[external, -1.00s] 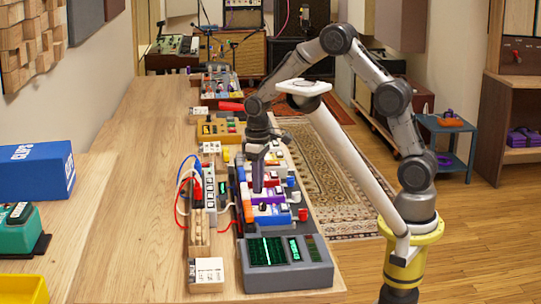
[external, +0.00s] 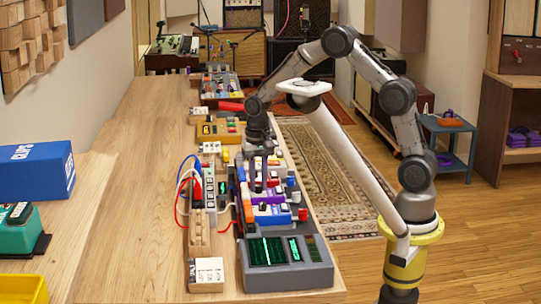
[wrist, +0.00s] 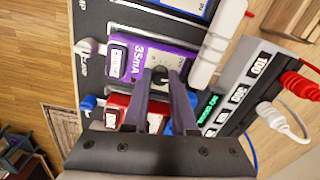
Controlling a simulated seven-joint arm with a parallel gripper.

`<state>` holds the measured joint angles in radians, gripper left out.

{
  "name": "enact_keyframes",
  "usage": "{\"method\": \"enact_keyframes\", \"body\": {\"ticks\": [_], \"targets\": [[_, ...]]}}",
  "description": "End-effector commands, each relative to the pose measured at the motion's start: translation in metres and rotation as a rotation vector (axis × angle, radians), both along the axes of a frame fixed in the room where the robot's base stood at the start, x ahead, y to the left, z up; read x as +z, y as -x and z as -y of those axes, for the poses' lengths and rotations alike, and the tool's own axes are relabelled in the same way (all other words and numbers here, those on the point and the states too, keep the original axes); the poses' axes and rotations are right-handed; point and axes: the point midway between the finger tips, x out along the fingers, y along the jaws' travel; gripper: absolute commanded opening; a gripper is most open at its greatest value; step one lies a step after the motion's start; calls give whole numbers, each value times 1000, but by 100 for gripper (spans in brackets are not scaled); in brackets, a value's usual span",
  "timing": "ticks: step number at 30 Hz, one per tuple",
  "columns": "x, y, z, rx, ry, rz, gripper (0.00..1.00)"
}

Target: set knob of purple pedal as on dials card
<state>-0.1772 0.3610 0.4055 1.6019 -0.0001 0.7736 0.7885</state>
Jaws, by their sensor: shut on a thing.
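The purple pedal (wrist: 160,60), marked 35mA, lies in the wrist view with a white label at its left end. I cannot tell which of the small cards is the dials card.
A red pedal (wrist: 117,103) lies close beside the purple one. A grey box with number labels (wrist: 240,90) and plugged cables stands to the right in the wrist view. A grey unit with green screens (external: 285,262) is at the near end.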

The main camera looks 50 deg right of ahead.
Motion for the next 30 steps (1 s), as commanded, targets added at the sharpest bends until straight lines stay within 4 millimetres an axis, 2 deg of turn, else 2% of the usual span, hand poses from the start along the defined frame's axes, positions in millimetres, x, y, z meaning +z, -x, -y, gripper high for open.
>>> {"method": "enact_keyframes", "body": {"ticks": [12,27,28,30], "targets": [[2,-2,0,-161,-1,6,0],[2,-1,0,-175,-1,6,0],[2,-1,0,-175,-1,5,30],[2,-1,0,-175,-1,5,43]]}}
